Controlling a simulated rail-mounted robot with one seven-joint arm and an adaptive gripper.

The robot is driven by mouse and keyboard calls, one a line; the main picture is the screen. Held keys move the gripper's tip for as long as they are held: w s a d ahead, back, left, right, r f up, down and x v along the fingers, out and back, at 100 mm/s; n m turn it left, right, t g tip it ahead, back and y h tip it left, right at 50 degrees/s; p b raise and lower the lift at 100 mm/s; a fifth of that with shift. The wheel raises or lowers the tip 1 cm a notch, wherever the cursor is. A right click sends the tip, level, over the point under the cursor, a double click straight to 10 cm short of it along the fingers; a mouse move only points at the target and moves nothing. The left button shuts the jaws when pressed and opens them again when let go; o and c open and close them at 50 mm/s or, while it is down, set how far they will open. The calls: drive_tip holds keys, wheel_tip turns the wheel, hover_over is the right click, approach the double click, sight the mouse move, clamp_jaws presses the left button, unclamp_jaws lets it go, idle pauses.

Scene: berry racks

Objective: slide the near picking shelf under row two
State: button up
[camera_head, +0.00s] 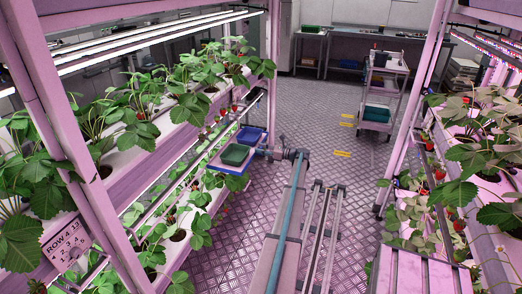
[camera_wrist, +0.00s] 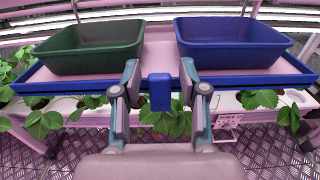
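The picking shelf (camera_head: 211,167) is a blue-edged tray on the left rack's aisle side, about halfway along, level with a lower plant row. It also shows in the wrist view (camera_wrist: 60,87). A green bin (camera_head: 235,154) and a blue bin (camera_head: 250,135) stand on it; both look empty. A blue handle block (camera_wrist: 160,92) sticks out from the middle of the shelf's front edge. My gripper (camera_wrist: 160,72) is open, with one finger on each side of the handle. Narrow gaps show between fingers and handle. Whether the fingertips touch the shelf edge is hidden.
Strawberry plants (camera_head: 145,110) hang over the left rack, close around the shelf. A row sign (camera_head: 68,247) hangs at the near left post. A right rack (camera_head: 490,190) borders the aisle. A cart (camera_head: 382,95) stands farther back. The patterned floor (camera_head: 345,185) between is mostly clear.

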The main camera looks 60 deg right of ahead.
drive_tip(key=shift+s, duration=0.1)
drive_tip(key=s+d, duration=0.1)
drive_tip(key=s, duration=1)
drive_tip(key=shift+s, duration=0.4)
